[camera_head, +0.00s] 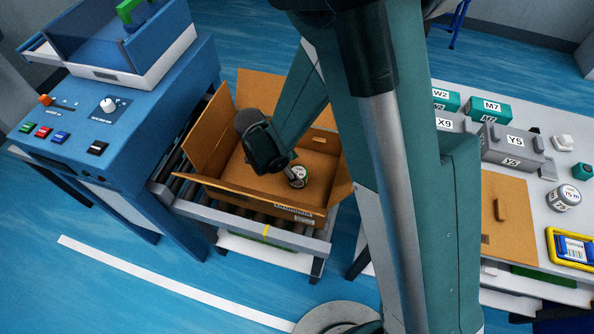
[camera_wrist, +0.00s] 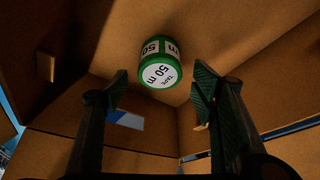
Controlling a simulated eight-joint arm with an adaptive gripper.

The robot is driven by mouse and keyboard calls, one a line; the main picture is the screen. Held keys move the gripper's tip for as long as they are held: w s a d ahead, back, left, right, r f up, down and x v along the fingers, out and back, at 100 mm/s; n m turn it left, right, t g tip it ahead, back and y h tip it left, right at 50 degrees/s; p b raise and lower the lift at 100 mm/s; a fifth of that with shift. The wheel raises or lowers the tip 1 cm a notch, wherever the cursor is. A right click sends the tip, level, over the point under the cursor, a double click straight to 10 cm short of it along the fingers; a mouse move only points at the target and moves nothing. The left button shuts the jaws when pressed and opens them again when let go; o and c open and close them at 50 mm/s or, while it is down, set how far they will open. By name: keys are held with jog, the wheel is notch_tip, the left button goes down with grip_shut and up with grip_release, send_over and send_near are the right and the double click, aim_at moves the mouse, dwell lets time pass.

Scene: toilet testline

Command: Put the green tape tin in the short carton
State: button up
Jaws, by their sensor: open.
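The green tape tin (camera_head: 298,176) is inside the open short carton (camera_head: 318,192), and it appears to be at the carton floor. In the wrist view the tin (camera_wrist: 160,62) shows a green rim and a white label reading "TAPE 50 m". My gripper (camera_head: 284,166) reaches down into the carton, close to the tin. In the wrist view my gripper (camera_wrist: 160,84) has its two fingers spread apart. The tin shows just beyond the fingertips, with neither finger closed on it. The brown carton walls (camera_wrist: 65,60) surround the view.
The carton stands on a roller conveyor (camera_head: 255,224) with its flaps open. A blue control bench (camera_head: 130,100) is at left. At right, a table holds teal and grey boxes (camera_head: 505,143), a grey tin (camera_head: 563,196), a brown panel (camera_head: 520,225) and a yellow-framed device (camera_head: 572,248).

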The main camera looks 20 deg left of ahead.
jog(key=p+v, duration=0.1)
jog(key=v, duration=0.5)
dwell(0.6)
dwell(0.3)
jog(key=w+d+r+n+y, duration=0.1)
jog(key=d+r, duration=0.5)
jog(key=d, duration=0.1)
jog(key=w+d+r+n, duration=0.1)
jog(key=d+r+n, duration=0.1)
jog(key=d+r, duration=0.5)
jog(key=w+d+r+n+y, duration=0.1)
jog(key=d+r+n, duration=0.1)
jog(key=d+r, duration=0.4)
jog(key=shift+w+d+r+t+y, duration=0.2)
jog(key=shift+d+r+t+y, duration=0.1)
jog(key=shift+d+t, duration=0.15)
jog(key=s+d+r+n+t, duration=0.1)
jog(key=s+d+r+n, duration=0.1)
jog(key=d, duration=0.5)
jog(key=s+d+r+n+t, duration=0.1)
jog(key=s+d+r+n, duration=0.1)
jog(key=s+d+r, duration=0.3)
jog(key=s+d+r+n+t+y, duration=0.1)
jog(key=s+d+r+n+t, duration=0.1)
jog(key=s+d, duration=0.3)
jog(key=d+r, duration=0.1)
jog(key=d, duration=0.3)
jog(key=shift+d+r, duration=0.25)
jog(key=shift+r, duration=0.05)
